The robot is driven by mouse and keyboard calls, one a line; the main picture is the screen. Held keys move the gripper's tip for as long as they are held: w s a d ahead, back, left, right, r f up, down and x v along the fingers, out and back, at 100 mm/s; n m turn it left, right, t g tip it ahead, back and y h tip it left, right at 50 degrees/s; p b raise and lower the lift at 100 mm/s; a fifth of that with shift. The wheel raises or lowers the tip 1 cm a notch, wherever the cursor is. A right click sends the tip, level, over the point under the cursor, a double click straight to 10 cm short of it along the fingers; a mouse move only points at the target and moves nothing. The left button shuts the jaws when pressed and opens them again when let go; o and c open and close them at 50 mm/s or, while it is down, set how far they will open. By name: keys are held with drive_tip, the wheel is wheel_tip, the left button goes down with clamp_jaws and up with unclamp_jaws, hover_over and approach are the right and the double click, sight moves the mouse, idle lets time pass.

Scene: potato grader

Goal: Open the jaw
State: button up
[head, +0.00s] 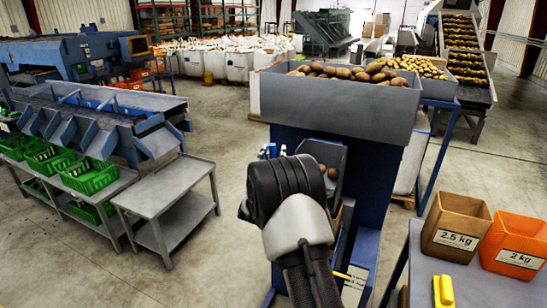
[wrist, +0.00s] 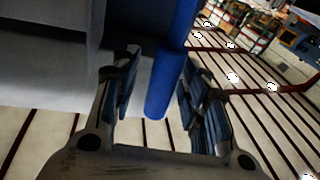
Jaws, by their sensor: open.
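My gripper (wrist: 161,68) is open in the wrist view, with its two dark padded fingers spread apart on the left and right. A blue post (wrist: 163,85) shows in the gap between them; I cannot tell whether it lies between the fingers or beyond them. No held object shows. In the head view my arm (head: 290,200) reaches forward in front of the blue grader stand (head: 375,170), and the arm hides most of the gripper. A few potatoes (head: 332,172) sit in a small chute just beyond the arm.
A grey hopper (head: 330,108) full of potatoes stands ahead. At right, a table (head: 480,285) holds a brown 2.5 kg bin (head: 455,222), an orange 2 kg bin (head: 515,240) and a yellow object (head: 442,290). A grey cart (head: 165,190) stands left, with open floor between.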

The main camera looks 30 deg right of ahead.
drive_tip(key=v, duration=1.2)
drive_tip(key=s+a+r+n+y, duration=0.1)
drive_tip(key=a+r+n+y, duration=0.1)
drive_tip(key=a+r+y, duration=0.6)
drive_tip(key=s+a+n+g+y, duration=0.3)
drive_tip(key=s+a+y, duration=0.1)
drive_tip(key=s+a, duration=0.5)
drive_tip(key=s+f+n+g, duration=0.1)
drive_tip(key=s+f+g, duration=0.1)
drive_tip(key=s, duration=1.3)
drive_tip(key=s+a+f+n+g, duration=0.1)
drive_tip(key=s+g, duration=0.4)
drive_tip(key=s, duration=1)
drive_tip(key=shift+s+a+f, duration=0.2)
drive_tip(key=shift+s+f, duration=0.1)
drive_tip(key=shift+f, duration=0.3)
